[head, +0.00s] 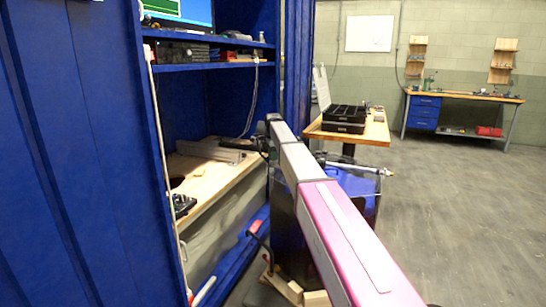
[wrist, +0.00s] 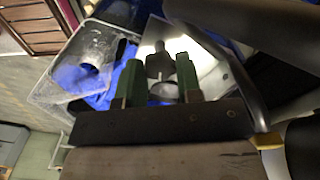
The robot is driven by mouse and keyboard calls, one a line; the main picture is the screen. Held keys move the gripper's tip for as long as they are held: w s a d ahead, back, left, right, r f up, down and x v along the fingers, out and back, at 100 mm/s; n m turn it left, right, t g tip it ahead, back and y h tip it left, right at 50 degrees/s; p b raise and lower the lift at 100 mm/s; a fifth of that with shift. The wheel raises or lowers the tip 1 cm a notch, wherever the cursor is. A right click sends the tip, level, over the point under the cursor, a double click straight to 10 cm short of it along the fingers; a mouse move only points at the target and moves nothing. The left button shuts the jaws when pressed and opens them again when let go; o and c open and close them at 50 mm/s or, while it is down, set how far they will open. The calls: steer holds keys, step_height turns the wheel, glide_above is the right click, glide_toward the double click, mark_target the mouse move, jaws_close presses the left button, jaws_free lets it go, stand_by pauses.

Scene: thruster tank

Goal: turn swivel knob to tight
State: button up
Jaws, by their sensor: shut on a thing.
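In the wrist view my gripper (wrist: 159,78) shows its two green fingers pointing up the picture. A dark knob (wrist: 159,64) sits between the fingertips, and the gripper is shut on it. A bright, pale surface lies around the knob. Which way the knob is turned cannot be told. A clear, box-like part (wrist: 80,62) with blue behind it is left of the fingers. In the head view my arm hides the gripper and the knob. The blue thruster tank (head: 352,190) shows just right of and behind my arm, with a metal rod across its top.
A blue cabinet (head: 70,150) fills the left, with a wooden shelf (head: 225,185) inside. A wooden table (head: 376,132) with an open black case (head: 344,118) stands behind the tank. A workbench (head: 465,96) is at the far wall. The floor at right is clear.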

steer(key=shift+m, duration=2)
steer(key=o, duration=0.9)
steer(key=shift+o, duration=0.2)
steer(key=shift+r, duration=0.1)
step_height(320, 180, up, 11)
steer(key=shift+f, duration=0.2)
